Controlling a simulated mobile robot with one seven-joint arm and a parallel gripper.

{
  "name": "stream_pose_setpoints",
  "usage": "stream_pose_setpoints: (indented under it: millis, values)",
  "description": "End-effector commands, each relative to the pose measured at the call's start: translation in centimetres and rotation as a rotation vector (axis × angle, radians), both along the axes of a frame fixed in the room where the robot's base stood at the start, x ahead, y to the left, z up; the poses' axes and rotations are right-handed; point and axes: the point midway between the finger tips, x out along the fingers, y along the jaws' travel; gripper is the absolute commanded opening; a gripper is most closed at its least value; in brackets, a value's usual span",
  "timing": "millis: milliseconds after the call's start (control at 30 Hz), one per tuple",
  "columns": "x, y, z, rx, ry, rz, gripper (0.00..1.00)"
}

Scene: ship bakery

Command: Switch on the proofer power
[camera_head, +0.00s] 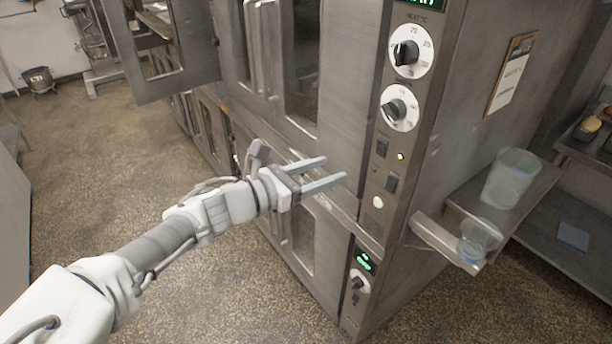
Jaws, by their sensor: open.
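A tall steel unit shows a control strip (411,118) with two black knobs on white dials (411,52). Below them are a dark rocker switch (382,147), a lit amber lamp (401,156), a second dark switch (391,183) and a white round button (378,202). A lower panel has a lit green display (363,261), a knob (357,281) and a small dark control (355,297) under it. I cannot tell which switch is the proofer power. My gripper (336,168) is open and empty, left of the strip's switches, apparently in front of the steel doors.
An upper door (160,88) stands open at the left. A small shelf (432,240) juts out right of the panel, with clear plastic containers (510,178) on and near it. A notice board (511,74) hangs on the unit's side. The floor (120,170) at left is mostly clear.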

Motion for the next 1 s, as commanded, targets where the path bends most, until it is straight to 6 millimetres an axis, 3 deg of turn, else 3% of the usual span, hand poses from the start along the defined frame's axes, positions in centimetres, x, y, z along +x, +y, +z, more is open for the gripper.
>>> stream_pose_setpoints:
  millis: [200,433,833,1000]
  values:
    - [-2.0,2.8,0.4,0.002,0.000,0.002,0.60]
    - [-2.5,3.4,0.5,0.001,0.001,-0.001,0.60]
    - [-2.5,3.2,0.4,0.006,0.002,-0.005,0.60]
    - [-2.5,0.4,-1.7,0.111,0.034,-0.091,0.60]
